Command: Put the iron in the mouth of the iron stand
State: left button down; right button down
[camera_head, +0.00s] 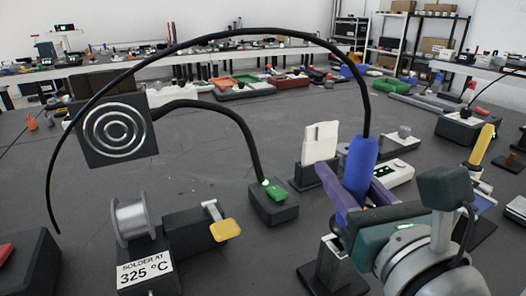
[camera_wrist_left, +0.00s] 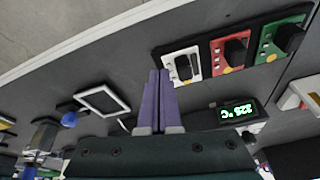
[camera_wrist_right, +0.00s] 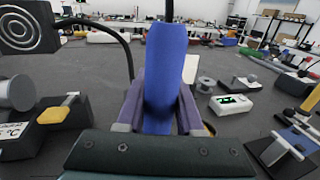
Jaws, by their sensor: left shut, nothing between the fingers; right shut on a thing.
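The iron shows as a blue handle (camera_head: 361,168) with a black cable rising from its top and arching left. My right gripper (camera_head: 350,190) is shut on this handle, which stands nearly upright; it also shows between the purple fingers in the right wrist view (camera_wrist_right: 166,75). The iron's tip is hidden behind the gripper. A dark stand (camera_head: 322,277) with a pale metal part is partly covered below the gripper; I cannot tell whether it is the iron stand. My left gripper (camera_wrist_left: 157,98) is shut and empty in the left wrist view, above the bench with its fingers together.
A solder spool (camera_head: 131,219) on a labelled block, a yellow-ended tool (camera_head: 225,230) and a black box with a green part (camera_head: 273,203) stand left. A white panel (camera_head: 320,143) stands behind the gripper. A yellow handle (camera_head: 481,144) is at right.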

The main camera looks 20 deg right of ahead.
pick_arm(q)
jog(key=shift+d+f+b, duration=0.1)
jog(key=shift+f+b, duration=0.5)
jog(key=shift+f, duration=0.05)
pick_arm(e)
jog(key=shift+f, duration=0.7)
pick_arm(q)
jog(key=shift+f+b, duration=0.65)
jog(key=shift+f, duration=0.05)
pick_arm(e)
jog(key=shift+f, duration=0.7)
jog(key=shift+c, duration=2.3)
grip_release()
pick_arm(q)
jog(key=shift+f+b, duration=0.65)
pick_arm(e)
jog(key=s+a, duration=0.1)
jog(key=s, duration=0.8)
jog(key=shift+s+a, duration=0.35)
jog(key=shift+a, duration=0.05)
jog(key=shift+r, duration=0.2)
